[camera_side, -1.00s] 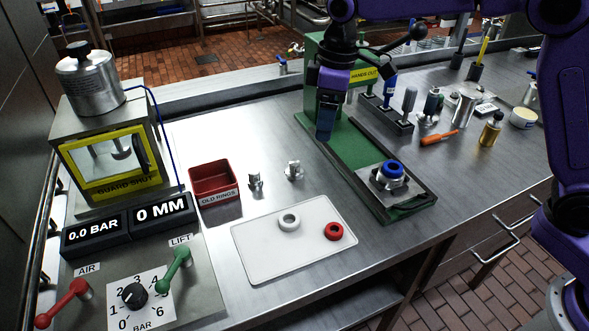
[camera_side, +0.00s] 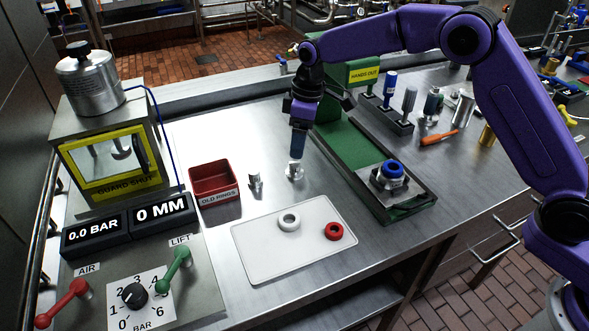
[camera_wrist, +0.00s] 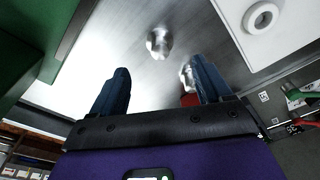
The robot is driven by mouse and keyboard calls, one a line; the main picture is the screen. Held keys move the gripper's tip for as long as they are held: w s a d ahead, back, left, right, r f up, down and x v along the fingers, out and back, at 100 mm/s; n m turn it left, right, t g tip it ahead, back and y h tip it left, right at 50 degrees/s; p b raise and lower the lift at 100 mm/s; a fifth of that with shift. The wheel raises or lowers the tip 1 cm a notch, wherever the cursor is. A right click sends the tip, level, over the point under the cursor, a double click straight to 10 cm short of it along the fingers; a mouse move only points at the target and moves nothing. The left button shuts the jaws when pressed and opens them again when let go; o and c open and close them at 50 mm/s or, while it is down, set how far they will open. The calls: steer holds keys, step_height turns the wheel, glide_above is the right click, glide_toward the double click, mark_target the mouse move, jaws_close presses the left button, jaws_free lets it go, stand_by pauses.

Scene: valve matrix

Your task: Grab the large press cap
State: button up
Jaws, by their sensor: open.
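Two small metal caps stand on the bench. The one on the right (camera_side: 294,172) looks the larger and is directly below my gripper (camera_side: 297,156), whose blue fingers point down. The other metal cap (camera_side: 255,181) stands to its left, near the red bin. In the wrist view, my gripper (camera_wrist: 160,70) is open and empty. The larger cap (camera_wrist: 159,42) shows ahead of the gap between the fingers. The smaller cap (camera_wrist: 186,76) is partly hidden by the right finger. I cannot tell whether the fingertips reach down beside the larger cap.
A red bin (camera_side: 212,197) labelled OLD RINGS stands left of the caps. A white mat (camera_side: 260,262) in front carries a white ring (camera_side: 289,220) and a red ring (camera_side: 333,231). A green press bed (camera_side: 352,150) with a blue-ringed fitting (camera_side: 391,172) lies to the right.

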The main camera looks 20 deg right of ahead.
mark_target(295, 162)
steer(key=shift+w+a+f, duration=0.15)
steer(key=shift+a+f, duration=0.05)
steer(key=shift+f, duration=1.2)
steer(key=shift+w+a+f, duration=0.1)
steer(key=shift+a+f, duration=0.05)
steer(key=shift+f, duration=1.3)
steer(key=shift+w+a+f, duration=0.15)
steer(key=shift+a+f, duration=0.05)
steer(key=shift+f, duration=1.2)
steer(key=c, duration=1.2)
